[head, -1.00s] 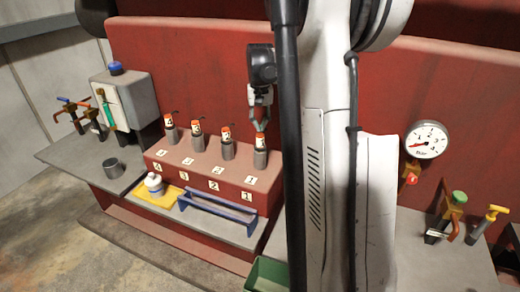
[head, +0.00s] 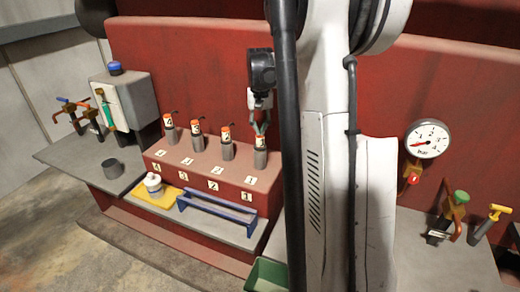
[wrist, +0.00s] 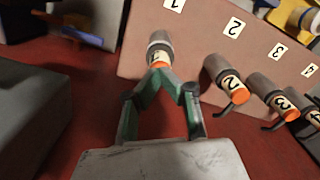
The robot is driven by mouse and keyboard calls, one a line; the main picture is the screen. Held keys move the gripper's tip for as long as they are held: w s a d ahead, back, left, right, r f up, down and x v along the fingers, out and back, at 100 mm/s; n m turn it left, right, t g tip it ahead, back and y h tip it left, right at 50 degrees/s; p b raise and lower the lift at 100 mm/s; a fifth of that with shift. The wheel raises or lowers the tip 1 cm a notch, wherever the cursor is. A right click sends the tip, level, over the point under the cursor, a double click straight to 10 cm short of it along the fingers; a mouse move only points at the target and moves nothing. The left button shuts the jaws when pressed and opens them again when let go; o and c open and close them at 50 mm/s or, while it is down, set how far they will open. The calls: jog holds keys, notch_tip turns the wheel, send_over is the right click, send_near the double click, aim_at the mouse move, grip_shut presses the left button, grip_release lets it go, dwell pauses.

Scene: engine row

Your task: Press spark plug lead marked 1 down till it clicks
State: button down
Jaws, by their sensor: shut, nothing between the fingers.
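The lead marked 1 (head: 260,143) stands in the rightmost grey socket of the red block, above the label 1; its orange cap also shows in the wrist view (wrist: 159,64). My gripper (head: 260,131) points down directly over this lead, with its green fingertips together at the cap. In the wrist view the shut fingers (wrist: 160,74) meet at the orange cap's edge; nothing is between them. Whether they touch the cap, I cannot tell. The leads marked 2 (head: 226,134), 3 (head: 196,129) and 4 (head: 168,122) stand in a row to the left.
A blue tray (head: 217,211) and a yellow mat (head: 157,198) with a white jar (head: 153,184) lie in front of the red block. A pressure gauge (head: 427,139) and valves are at right. A green bin (head: 267,275) is below.

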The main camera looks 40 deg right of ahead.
jog(key=shift+f+b, duration=0.35)
jog(key=shift+f, duration=0.2)
jog(key=shift+r, duration=0.15)
jog(key=shift+r+p, duration=1.7)
jog(key=shift+r, duration=1.75)
jog(key=shift+a, duration=0.1)
jog(key=s+a+r+n+t+h+b, duration=0.15)
jog(key=s+a, duration=0.25)
jog(key=a, duration=0.6)
jog(key=s+a+r+n+t+y+b, duration=0.1)
jog(key=s+a+n+t+b, duration=0.15)
jog(key=a, duration=0.75)
jog(key=s+a+f+n+t+b, duration=0.1)
jog(key=s+a+f+b, duration=0.1)
jog(key=s+a+f, duration=0.3)
jog(key=s+a+f+n+t+b, duration=0.2)
jog(key=s+a+f+b, duration=0.1)
jog(key=s+a, duration=0.7)
jog(key=shift+a+f+b, duration=0.35)
jog(key=shift+f, duration=0.55)
